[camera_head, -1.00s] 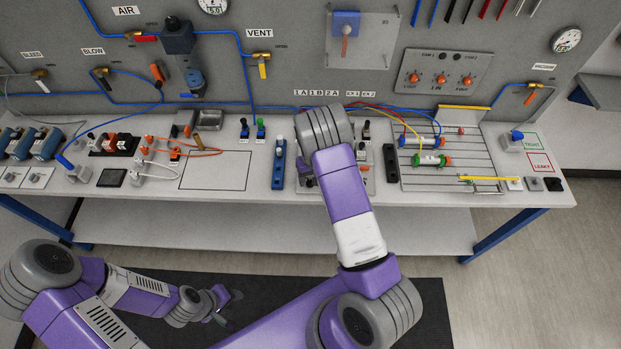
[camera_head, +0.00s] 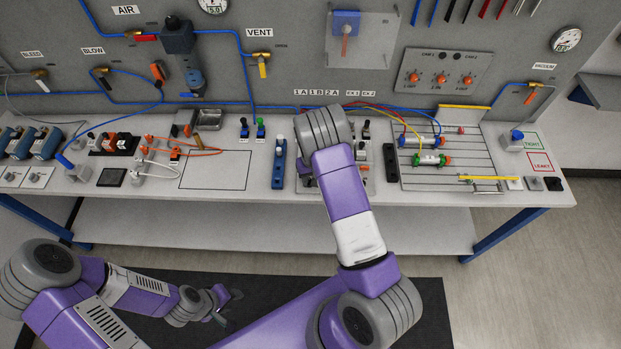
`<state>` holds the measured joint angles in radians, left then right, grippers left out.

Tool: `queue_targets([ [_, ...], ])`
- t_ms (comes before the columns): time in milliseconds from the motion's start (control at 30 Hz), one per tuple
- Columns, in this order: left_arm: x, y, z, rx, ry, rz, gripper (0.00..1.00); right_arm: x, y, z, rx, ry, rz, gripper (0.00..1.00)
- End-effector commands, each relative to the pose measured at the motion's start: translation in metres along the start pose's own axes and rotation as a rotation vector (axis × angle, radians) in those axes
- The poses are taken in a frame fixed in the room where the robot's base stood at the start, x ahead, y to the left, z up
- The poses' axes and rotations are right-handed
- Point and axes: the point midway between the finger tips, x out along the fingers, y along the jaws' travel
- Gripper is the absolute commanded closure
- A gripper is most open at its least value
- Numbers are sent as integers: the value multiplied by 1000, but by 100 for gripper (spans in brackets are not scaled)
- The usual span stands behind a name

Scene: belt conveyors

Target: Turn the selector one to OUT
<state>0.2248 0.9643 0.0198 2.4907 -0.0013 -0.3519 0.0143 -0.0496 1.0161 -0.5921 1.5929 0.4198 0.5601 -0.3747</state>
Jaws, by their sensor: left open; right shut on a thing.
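My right arm reaches over the middle of the bench, and its wrist (camera_head: 324,126) covers part of a device plate (camera_head: 362,172) below the tags 1A, 1B and 2A. The fingers of my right gripper and whatever is between them are hidden behind the wrist. A black-topped lever (camera_head: 366,128) shows just right of the wrist. Several orange knobs (camera_head: 441,79) sit on a grey wall panel (camera_head: 478,62); their small labels are hard to read. I cannot tell which part is selector one or its setting. My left gripper (camera_head: 228,299) is open and empty, low in front of the bench.
A blue block with a white knob (camera_head: 279,165) stands left of the wrist, and a black block (camera_head: 390,163) stands right of it. A slotted board (camera_head: 450,180) with wired cylinders lies further right. An outlined area (camera_head: 214,171) on the bench is mostly clear.

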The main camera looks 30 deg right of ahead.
Motion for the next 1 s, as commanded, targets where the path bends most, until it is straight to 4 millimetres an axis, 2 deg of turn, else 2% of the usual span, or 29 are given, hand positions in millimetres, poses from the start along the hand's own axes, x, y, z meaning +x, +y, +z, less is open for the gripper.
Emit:
queue_targets([
  [267,6,-2,0,0,0,0,57,1,0,0,138,8,0,100],
  [1000,15,-5,-1,0,0,0,57,0,-1,2,798,48,1,100],
])
